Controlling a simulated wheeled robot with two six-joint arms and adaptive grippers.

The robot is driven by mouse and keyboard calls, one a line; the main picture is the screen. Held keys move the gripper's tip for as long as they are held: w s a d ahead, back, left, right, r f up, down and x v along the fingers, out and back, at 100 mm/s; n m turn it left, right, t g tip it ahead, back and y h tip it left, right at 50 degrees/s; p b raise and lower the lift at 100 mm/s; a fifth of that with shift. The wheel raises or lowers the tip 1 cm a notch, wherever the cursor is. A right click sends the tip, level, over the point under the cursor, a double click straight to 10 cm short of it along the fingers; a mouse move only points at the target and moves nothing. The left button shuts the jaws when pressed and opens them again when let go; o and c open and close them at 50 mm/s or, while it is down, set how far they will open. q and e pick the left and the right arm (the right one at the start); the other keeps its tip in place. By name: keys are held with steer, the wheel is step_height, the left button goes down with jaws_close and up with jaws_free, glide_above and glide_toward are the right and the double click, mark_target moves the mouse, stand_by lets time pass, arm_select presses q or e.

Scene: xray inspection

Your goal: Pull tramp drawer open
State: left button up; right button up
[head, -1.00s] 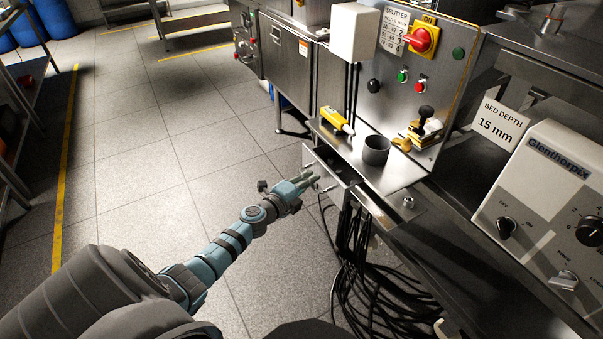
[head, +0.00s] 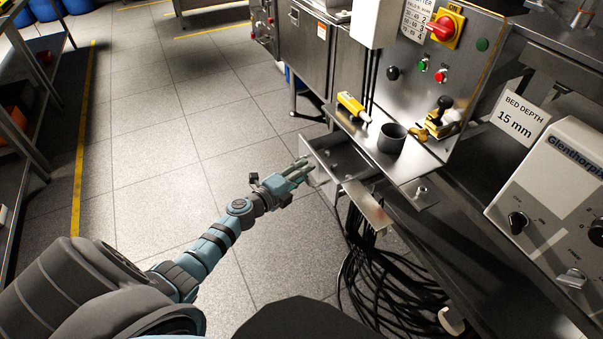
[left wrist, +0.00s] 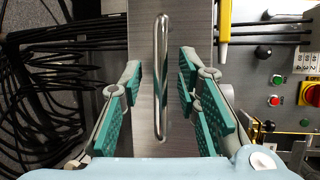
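The drawer under the control panel is a narrow metal box with a flat front (head: 322,172). It stands out from beneath the shelf, and a dark gap shows between its front and the shelf. My left gripper (head: 305,170) is at the outer side of the drawer front. In the left wrist view the upright bar handle (left wrist: 160,80) on the metal front lies between the green-padded fingers of my left gripper (left wrist: 162,95). The fingers are spread, with a visible gap on both sides of the handle. My right gripper is not in view.
A grey cup (head: 391,139) and a yellow tool (head: 352,106) stand on the shelf above the drawer. Black cables (head: 375,270) hang below it. A Glenthorpix control box (head: 560,190) is at the right. The tiled floor (head: 150,170) to the left is clear.

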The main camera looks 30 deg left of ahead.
arm_select(q)
steer(key=v, duration=0.7)
steer(key=shift+s, duration=0.25)
steer(key=shift+a, duration=0.1)
